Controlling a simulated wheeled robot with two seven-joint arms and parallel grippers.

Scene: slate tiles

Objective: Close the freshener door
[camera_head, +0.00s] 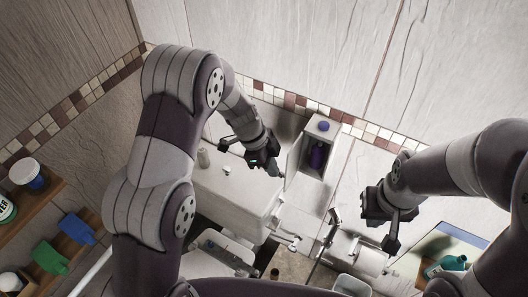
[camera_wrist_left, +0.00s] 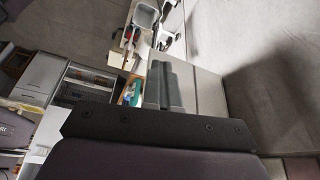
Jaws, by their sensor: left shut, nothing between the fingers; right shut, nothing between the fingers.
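My right gripper (camera_head: 391,244) is shut and empty, lower right of the freshener.
A white toilet tank (camera_head: 225,192) with small items on top lies below my left gripper. A paper roll holder (camera_head: 370,260) sits below my right gripper. Wooden shelves (camera_head: 40,222) with bottles are at far left. A teal bottle (camera_head: 445,265) lies at lower right.

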